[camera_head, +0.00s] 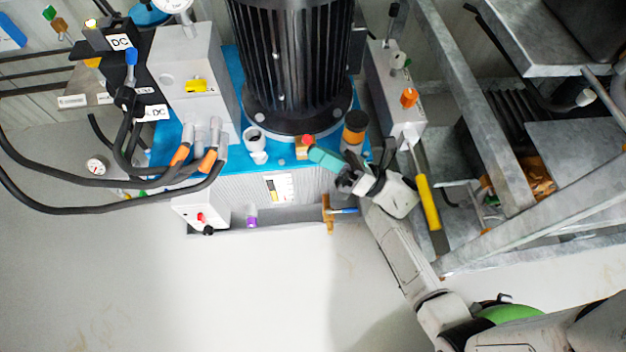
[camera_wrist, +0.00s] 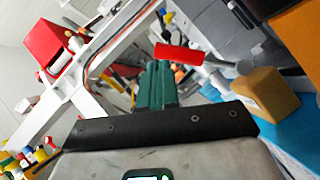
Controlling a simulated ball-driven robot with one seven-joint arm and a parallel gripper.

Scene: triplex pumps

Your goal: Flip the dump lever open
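A small lever with a red handle (camera_wrist: 178,53) and a metal shank, which looks to be the dump lever, sits at a brass block (camera_wrist: 262,95) in the wrist view. In the head view its red end (camera_head: 308,140) shows above the front edge of the blue pump top, with the brass block (camera_head: 301,153) partly hidden. My gripper (camera_head: 318,155) reaches in from the right, its teal fingers close to the red handle. The fingers (camera_wrist: 157,70) look closed together with nothing between them. I cannot tell whether they touch the handle.
A black finned motor (camera_head: 295,60) stands behind on the blue pump top (camera_head: 280,161). An orange-and-black cap (camera_head: 354,128) and a yellow-handled lever (camera_head: 428,202) are to the right. Black hoses (camera_head: 80,207) loop at left. A grey metal frame (camera_head: 470,110) stands right. The floor in front is clear.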

